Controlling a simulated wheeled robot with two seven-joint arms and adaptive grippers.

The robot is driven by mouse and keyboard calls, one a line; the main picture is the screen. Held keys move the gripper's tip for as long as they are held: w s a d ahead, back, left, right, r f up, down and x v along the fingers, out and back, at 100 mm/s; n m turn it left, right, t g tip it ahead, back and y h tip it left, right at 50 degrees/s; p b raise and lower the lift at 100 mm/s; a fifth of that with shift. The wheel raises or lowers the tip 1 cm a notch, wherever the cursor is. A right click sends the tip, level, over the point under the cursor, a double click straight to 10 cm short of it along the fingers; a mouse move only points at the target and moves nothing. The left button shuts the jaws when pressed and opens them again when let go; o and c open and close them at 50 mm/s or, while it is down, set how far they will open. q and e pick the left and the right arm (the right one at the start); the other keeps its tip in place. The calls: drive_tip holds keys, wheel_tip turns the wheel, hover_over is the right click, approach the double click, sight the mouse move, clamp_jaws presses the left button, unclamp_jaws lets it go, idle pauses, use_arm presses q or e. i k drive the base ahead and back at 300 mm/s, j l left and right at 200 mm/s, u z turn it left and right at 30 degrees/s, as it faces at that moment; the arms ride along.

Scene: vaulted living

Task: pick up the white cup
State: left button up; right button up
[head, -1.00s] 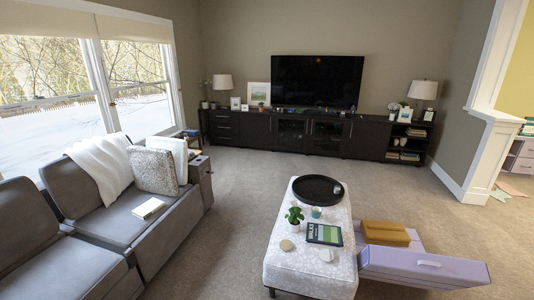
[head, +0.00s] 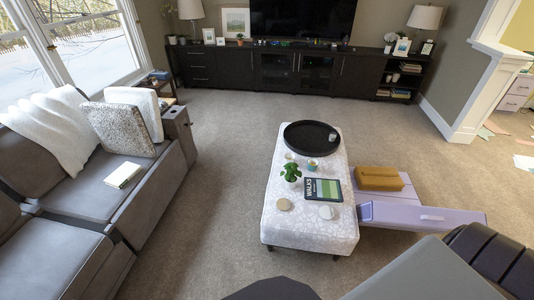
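Several small things on the patterned white ottoman (head: 305,228) could be the white cup; I cannot tell which from here. A round white item (head: 326,212) lies near its front right. A small whitish item (head: 332,137) stands in the round black tray (head: 296,144) at the far end. A pale cup-like item (head: 290,156) is behind the plant, and a small colourful cup or bowl (head: 312,165) is beside it. Neither of my grippers can be made out in the head view, and nothing is seen touching these items.
A green plant (head: 291,174), a book (head: 322,190) and a beige disc (head: 284,204) share the ottoman. A lilac box-like piece (head: 420,218) with a brown item (head: 379,178) on it adjoins the right side. Carpet is open between the ottoman and grey sofa (head: 80,235).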

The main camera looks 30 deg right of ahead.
sight(289, 158)
drive_tip(key=i+u, duration=0.2)
drive_tip(key=i, duration=0.8)
drive_tip(key=i+j+z, duration=0.1)
drive_tip(key=i+z, duration=0.2)
drive_tip(key=i+j+z, duration=0.2)
drive_tip(key=i+z, duration=0.15)
drive_tip(key=i, duration=0.15)
drive_tip(key=i+j+z, duration=0.15)
drive_tip(key=i+z, duration=0.15)
drive_tip(key=z, duration=0.15)
drive_tip(key=i+j+z, duration=0.8)
drive_tip(key=z, duration=0.15)
drive_tip(key=j, duration=0.1)
